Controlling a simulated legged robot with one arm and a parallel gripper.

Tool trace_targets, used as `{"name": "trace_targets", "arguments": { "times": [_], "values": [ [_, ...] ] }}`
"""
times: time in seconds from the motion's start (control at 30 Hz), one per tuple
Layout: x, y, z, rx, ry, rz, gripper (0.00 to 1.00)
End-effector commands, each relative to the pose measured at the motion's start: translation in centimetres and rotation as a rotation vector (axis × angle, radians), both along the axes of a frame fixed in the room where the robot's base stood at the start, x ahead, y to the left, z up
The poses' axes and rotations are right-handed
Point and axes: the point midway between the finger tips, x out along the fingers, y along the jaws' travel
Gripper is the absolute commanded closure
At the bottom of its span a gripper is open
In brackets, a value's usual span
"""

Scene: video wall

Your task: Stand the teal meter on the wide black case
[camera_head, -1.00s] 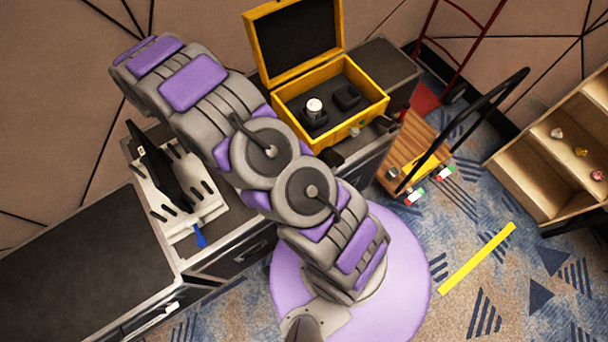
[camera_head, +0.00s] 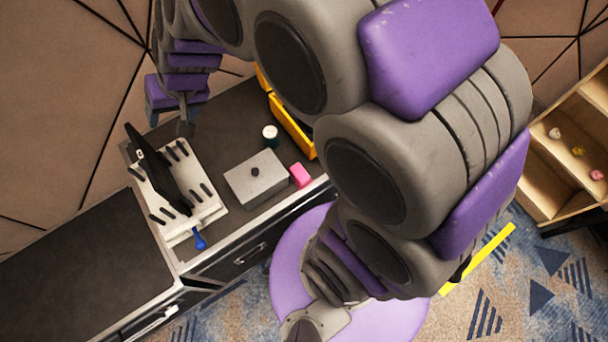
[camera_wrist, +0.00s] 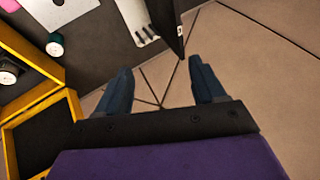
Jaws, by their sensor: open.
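A small teal cylinder with a white top, seemingly the teal meter (camera_head: 270,142), stands on the black case top between a grey metal box and the yellow case; it also shows at upper left in the wrist view (camera_wrist: 56,38). Two dark-topped cases line the wall: the one bearing these objects (camera_head: 222,103) and a bare one at lower left (camera_head: 75,270). I cannot tell for certain which is the wide black case. My gripper (camera_head: 185,128) is open and empty, above the wall side of the loaded case, left of the cylinder. Its spread fingers (camera_wrist: 160,66) have nothing between them.
A white rack (camera_head: 208,207) holds a black upright panel (camera_head: 160,170) close to my gripper. A grey box (camera_head: 242,184) with a knob and a pink block (camera_head: 300,175) stand nearby. The yellow case (camera_head: 291,127) is partly hidden by my arm. The left case top is clear.

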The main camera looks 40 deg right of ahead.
Motion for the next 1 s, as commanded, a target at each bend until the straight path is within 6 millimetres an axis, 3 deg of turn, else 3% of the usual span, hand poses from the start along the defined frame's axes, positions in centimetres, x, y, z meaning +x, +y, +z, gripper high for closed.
{"name": "trace_targets", "arguments": {
  "times": [0.03,0.1,0.3,0.4,0.5,0.63,1.0],
  "values": [
    [-3.1,-1.0,0.2,-0.032,0.040,0.034,0.31],
    [-7.2,-2.6,0.0,-0.081,0.107,0.077,0.31],
    [-18.4,-7.8,-0.7,-0.241,0.310,0.151,0.31],
    [-22.5,-10.1,-0.9,-0.307,0.390,0.161,0.31],
    [-25.3,-11.6,-1.0,-0.351,0.449,0.164,0.31],
    [-26.7,-12.5,-1.0,-0.377,0.476,0.162,0.31],
    [-26.7,-12.6,-1.8,-0.378,0.479,0.163,0.31]
  ]
}}
